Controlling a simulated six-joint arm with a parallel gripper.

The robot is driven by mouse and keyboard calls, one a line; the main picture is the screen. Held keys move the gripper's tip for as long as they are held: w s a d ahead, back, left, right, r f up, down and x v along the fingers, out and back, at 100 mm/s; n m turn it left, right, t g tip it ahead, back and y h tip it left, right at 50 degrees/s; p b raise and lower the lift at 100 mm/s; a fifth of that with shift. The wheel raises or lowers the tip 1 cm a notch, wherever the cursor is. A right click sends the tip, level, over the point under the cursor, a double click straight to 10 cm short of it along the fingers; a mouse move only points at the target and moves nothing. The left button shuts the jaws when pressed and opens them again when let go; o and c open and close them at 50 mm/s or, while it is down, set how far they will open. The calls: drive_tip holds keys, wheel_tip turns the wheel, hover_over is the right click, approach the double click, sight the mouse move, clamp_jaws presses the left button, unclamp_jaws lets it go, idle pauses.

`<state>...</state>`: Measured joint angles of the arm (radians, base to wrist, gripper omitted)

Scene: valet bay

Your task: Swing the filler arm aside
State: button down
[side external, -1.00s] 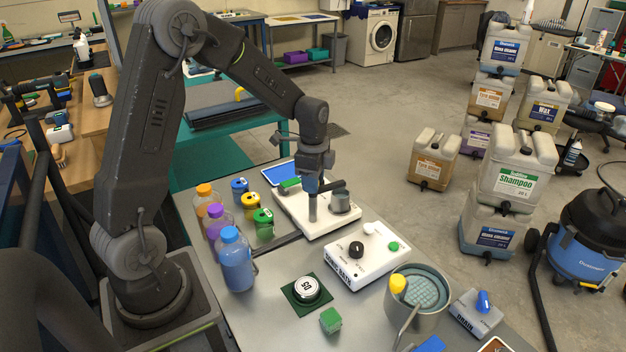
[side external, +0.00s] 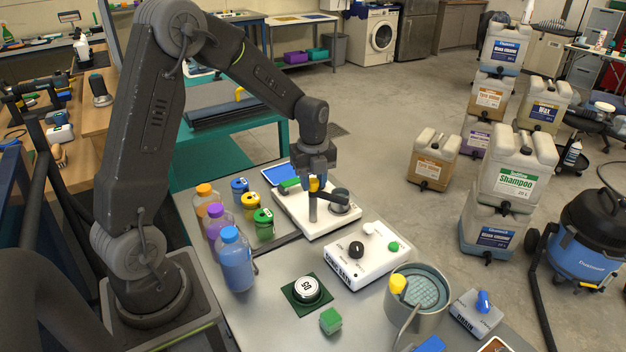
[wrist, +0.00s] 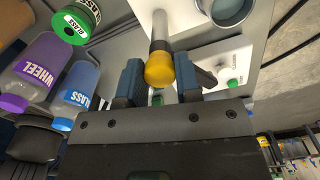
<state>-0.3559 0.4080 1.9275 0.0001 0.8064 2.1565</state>
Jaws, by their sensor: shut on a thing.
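The filler arm stands on a white base (side external: 290,212). It has a pale grey upright post (side external: 312,209) with a yellow knob (side external: 314,184) at its top, and a dark bar (side external: 329,197) reaching right over a grey cup (side external: 346,209). My gripper (side external: 316,182) is at the knob from above, shut on it. In the wrist view the yellow knob (wrist: 159,69) is between the two blue-padded fingers of my gripper (wrist: 158,86), with the grey post running away behind it. Part of the cup (wrist: 231,9) shows at the top. Exact finger contact is hard to see.
Left of the base stand several bottles (side external: 237,262) and small labelled cans (side external: 263,223). A white control box (side external: 366,262) with a black knob sits in front, and a metal pot (side external: 425,310) to its right. A round 50 weight (side external: 307,289) lies on a green pad nearby.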

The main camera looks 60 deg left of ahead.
drive_tip(key=m, duration=0.6)
drive_tip(key=shift+r, duration=0.1)
drive_tip(key=shift+m, duration=0.3)
idle(0.3)
drive_tip(key=c, duration=0.8)
unclamp_jaws()
wheel_tip(320, 180, up, 14)
drive_tip(key=shift+f, duration=0.15)
